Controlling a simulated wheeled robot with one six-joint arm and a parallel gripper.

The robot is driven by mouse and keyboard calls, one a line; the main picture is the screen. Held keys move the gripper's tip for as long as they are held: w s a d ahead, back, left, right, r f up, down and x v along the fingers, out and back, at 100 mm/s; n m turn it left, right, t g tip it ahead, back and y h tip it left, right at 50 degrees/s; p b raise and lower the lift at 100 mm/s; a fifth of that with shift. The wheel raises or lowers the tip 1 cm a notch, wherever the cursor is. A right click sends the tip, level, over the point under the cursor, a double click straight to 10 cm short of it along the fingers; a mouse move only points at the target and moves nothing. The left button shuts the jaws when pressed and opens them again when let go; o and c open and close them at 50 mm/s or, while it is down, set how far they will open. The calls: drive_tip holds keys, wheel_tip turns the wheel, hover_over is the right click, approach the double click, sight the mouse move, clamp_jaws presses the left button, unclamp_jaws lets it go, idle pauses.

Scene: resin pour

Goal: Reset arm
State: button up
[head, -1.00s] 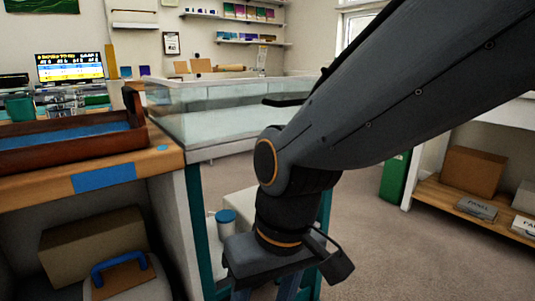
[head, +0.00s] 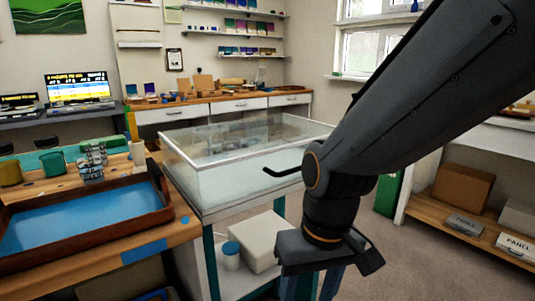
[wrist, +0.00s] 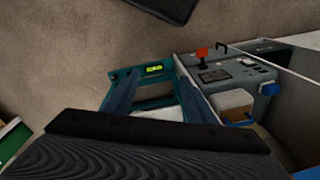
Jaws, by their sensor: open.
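My arm reaches down from the upper right in the head view, bent at its elbow. My gripper (head: 312,288) points down at the bottom edge, in front of the glass-walled tank's stand. Its two blue fingers are apart, with their tips cut off by the frame. In the wrist view, my gripper (wrist: 157,72) shows the same two blue fingers spread, with nothing held between them. A teal frame with a yellow-green spirit level (wrist: 153,69) shows behind them.
The glass-walled tank (head: 232,178) stands behind my gripper. A wooden tray (head: 172,212) with a blue bottom lies on the left bench. A white box (head: 258,240) and a lidded jar (head: 231,256) sit under the tank. Open floor (head: 385,265) lies to the right, before a shelf (head: 440,222).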

drive_tip(key=s+d+r+m+h+p, duration=0.1)
drive_tip(key=s+d+r+m+p, duration=0.1)
drive_tip(key=d+r+p, duration=1)
drive_tip(key=shift+d+r+m+p, duration=0.25)
drive_tip(key=shift+r+m+p, duration=0.7)
drive_tip(key=shift+p, duration=2.2)
drive_tip(key=shift+r+n, duration=0.3)
drive_tip(key=shift+n, duration=0.05)
